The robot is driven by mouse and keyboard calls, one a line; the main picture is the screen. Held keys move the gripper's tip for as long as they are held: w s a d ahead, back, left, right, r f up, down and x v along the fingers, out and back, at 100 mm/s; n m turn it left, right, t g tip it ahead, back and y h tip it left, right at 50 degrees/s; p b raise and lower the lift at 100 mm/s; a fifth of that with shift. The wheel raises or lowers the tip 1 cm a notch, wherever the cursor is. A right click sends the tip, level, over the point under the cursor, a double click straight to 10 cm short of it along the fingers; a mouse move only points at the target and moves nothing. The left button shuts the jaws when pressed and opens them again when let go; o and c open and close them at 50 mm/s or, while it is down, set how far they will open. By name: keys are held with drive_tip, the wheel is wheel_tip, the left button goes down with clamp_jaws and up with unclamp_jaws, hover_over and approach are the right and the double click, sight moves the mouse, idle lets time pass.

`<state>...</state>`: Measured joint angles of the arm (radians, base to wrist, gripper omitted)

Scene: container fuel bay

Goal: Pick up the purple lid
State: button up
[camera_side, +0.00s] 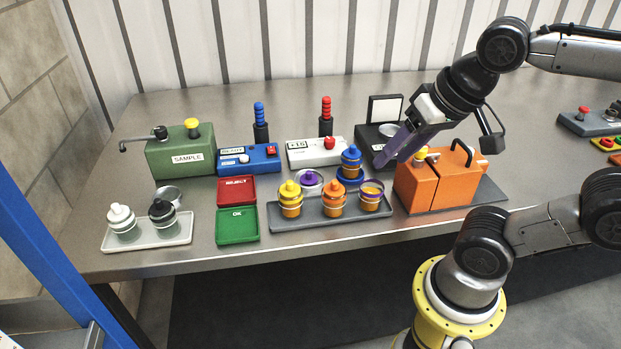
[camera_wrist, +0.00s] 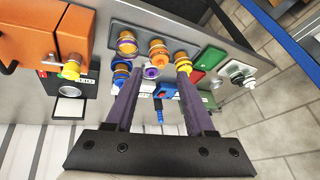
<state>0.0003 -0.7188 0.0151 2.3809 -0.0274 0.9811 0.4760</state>
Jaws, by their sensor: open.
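The purple lid (camera_side: 309,178) sits in a pale round holder behind the grey tray, left of the blue-lidded jar. In the wrist view the purple lid (camera_wrist: 151,72) shows between my fingers in the picture, near the left fingertip. An open jar (camera_side: 371,196) with amber contents and a purple band stands at the right end of the tray; it also shows in the wrist view (camera_wrist: 127,44). My gripper (camera_side: 397,155) is open and empty, with purple fingers, above the bench to the right of the lid. Its fingers also show in the wrist view (camera_wrist: 159,73).
The grey tray (camera_side: 290,224) also holds yellow-lidded (camera_side: 290,199) and orange-lidded (camera_side: 333,197) jars. A blue-lidded jar (camera_side: 351,163) stands behind. Red (camera_side: 236,190) and green (camera_side: 236,226) trays lie left.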

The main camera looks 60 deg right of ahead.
drive_tip(key=w+d+r+m+g, duration=0.2)
drive_tip(key=w+r+m, duration=0.2)
drive_tip(key=w+m, duration=0.35)
drive_tip(key=m+g+h, duration=0.2)
drive_tip(key=m+g, duration=0.2)
drive_tip(key=m, duration=0.1)
hover_over(309, 172)
drive_tip(key=a, duration=0.2)
drive_tip(key=f, duration=1.6)
drive_tip(key=shift+w+d, duration=0.2)
drive_tip(key=shift+w, duration=0.05)
drive_tip(key=shift+s+d+f, duration=0.1)
drive_tip(key=shift+d+f, duration=0.1)
drive_tip(key=shift+f, duration=0.75)
drive_tip(key=shift+s+d+f, duration=0.1)
drive_tip(key=shift+d+f, duration=0.15)
drive_tip(key=shift+f, duration=0.75)
drive_tip(key=shift+d+f, duration=0.2)
drive_tip(key=shift+f, duration=0.75)
clamp_jaws()
